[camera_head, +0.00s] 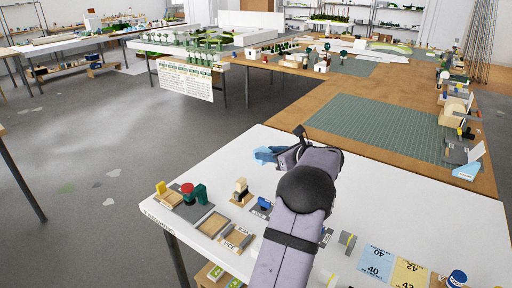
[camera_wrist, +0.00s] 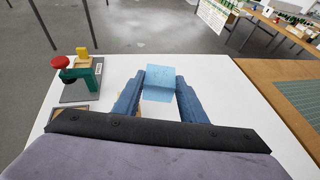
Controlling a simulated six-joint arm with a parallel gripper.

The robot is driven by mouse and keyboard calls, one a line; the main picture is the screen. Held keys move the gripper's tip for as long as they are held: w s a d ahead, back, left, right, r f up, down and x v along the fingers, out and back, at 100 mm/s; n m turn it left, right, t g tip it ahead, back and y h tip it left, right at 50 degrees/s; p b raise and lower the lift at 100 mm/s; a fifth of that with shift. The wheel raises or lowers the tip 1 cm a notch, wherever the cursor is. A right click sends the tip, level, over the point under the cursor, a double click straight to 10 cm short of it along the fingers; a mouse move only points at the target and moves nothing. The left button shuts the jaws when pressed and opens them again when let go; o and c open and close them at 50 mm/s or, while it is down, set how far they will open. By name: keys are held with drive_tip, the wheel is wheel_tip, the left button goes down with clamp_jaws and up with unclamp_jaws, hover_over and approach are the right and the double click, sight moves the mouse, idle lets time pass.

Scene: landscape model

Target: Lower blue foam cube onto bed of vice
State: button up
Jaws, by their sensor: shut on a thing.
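The light blue foam cube (camera_wrist: 160,85) is held between the two dark blue fingers of my gripper (camera_wrist: 161,77) in the wrist view. The cube and fingertips also show in the head view as a small light blue shape (camera_head: 266,153) beside my wrist, above the far edge of the white table. A small blue device (camera_head: 264,204) on a dark base stands nearer on the table, left of my arm; it may be the vice, but it is too small to be sure. My gripper is well apart from it. The cube's underside is hidden.
A green stand (camera_wrist: 95,75) with a red knob (camera_wrist: 60,62) is at the left in the wrist view, with a yellow block (camera_wrist: 82,50) behind. Wooden trays (camera_head: 211,223) line the white table's (camera_head: 245,152) left part. My arm hides the table's middle.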

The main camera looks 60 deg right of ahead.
drive_tip(key=s+a+f, duration=0.3)
drive_tip(key=s+a, duration=0.1)
drive_tip(key=n+y, duration=0.1)
drive_tip(key=y, duration=0.1)
hover_over(244, 239)
drive_tip(key=f, duration=0.9)
drive_tip(key=shift+s+d, duration=0.2)
drive_tip(key=shift+d, duration=0.1)
drive_tip(key=shift+a+r+n+t, duration=0.1)
drive_tip(key=shift+a+n+t, duration=0.25)
drive_tip(key=shift+n, duration=0.15)
drive_tip(key=shift+w+r+n+y, duration=0.2)
drive_tip(key=shift+n+y, duration=0.3)
drive_tip(key=shift+y, duration=0.2)
drive_tip(key=shift+f, duration=0.3)
drive_tip(key=shift+f+b, duration=1.35)
drive_tip(key=shift+f, duration=0.25)
